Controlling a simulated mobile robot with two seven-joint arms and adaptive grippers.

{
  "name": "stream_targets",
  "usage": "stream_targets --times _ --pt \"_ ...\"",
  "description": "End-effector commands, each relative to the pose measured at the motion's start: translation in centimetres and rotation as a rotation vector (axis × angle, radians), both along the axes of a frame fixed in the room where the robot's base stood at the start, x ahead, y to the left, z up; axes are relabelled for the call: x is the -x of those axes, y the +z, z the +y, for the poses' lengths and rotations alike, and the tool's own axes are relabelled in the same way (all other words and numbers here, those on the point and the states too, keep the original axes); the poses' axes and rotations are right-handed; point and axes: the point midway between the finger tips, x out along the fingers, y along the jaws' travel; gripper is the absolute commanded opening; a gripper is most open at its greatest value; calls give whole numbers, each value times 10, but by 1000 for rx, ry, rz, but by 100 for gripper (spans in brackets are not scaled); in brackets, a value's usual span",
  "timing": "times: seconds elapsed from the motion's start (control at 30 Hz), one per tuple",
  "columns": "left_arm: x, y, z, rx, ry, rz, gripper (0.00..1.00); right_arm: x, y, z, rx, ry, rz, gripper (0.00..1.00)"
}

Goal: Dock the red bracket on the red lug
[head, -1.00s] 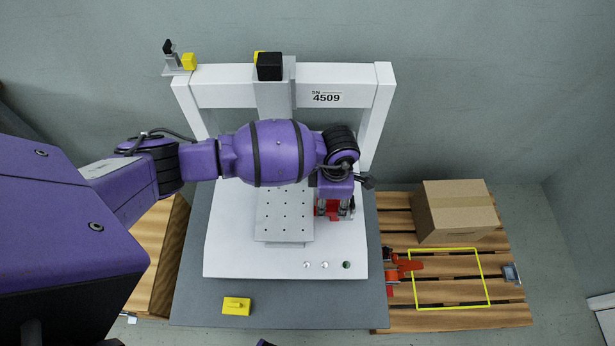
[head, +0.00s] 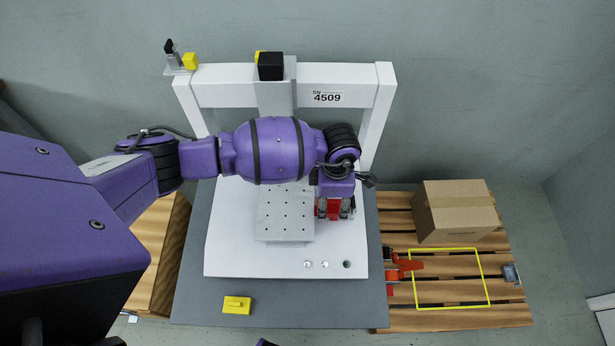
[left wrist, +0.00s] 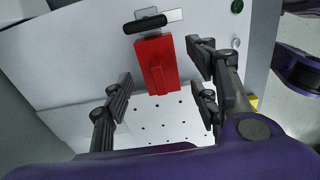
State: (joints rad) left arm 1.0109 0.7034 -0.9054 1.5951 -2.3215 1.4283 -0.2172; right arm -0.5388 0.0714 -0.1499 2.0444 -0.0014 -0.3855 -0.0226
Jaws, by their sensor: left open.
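A red block with a raised rib (left wrist: 157,65) lies on the white machine bed, just right of the drilled plate; it also shows in the head view (head: 333,209), partly covered by my gripper. I cannot tell for certain whether it is the bracket or the lug. My left gripper (head: 335,206) is open above the block, with fingers on either side of it in the left wrist view (left wrist: 160,70). Contact is not visible. A red-orange clamp-like part (head: 403,267) is at the table's right edge.
The white gantry frame (head: 225,88) stands over the bed behind my arm. The drilled plate (head: 284,218) is left of the block. A yellow block (head: 237,305) lies on the grey table front. A cardboard box (head: 455,210) and yellow outline are on the pallet at right.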

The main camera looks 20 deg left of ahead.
Motion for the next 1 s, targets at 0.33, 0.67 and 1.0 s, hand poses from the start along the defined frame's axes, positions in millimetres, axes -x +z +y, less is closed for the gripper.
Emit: stream_targets --times 0.33,0.67,1.0 --pt "-5 81 -1 2 -3 -12 54 3 4 -1 1 -4 4 0" --pt "-3 115 -1 1 -2 -7 54 1 5 -2 1 -4 1 0" --pt "14 106 -14 57 4 36 54 -3 5 -1 0 -3 -6 0"
